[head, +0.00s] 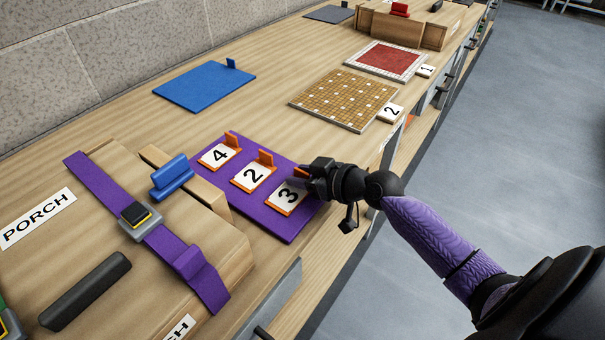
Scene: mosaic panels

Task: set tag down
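A purple board (272,217) lies on the wooden bench and carries three white tags with orange edges and upright orange tabs. Tag 4 (219,156) is at the far left, tag 2 (253,175) in the middle and tag 3 (288,196) at the near right. Tag 3 looks flat on the board. My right gripper (309,182) is at the orange tab of tag 3, its fingers hiding most of the tab. Whether the fingers are closed on it cannot be seen. My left gripper is not in view.
A wooden case with a purple strap (98,183) and a PORCH label (38,218) stands at the left, close to the board. A blue mat (205,87), a yellow mosaic panel (345,98) and a red panel (386,59) lie farther back. Bare bench separates them.

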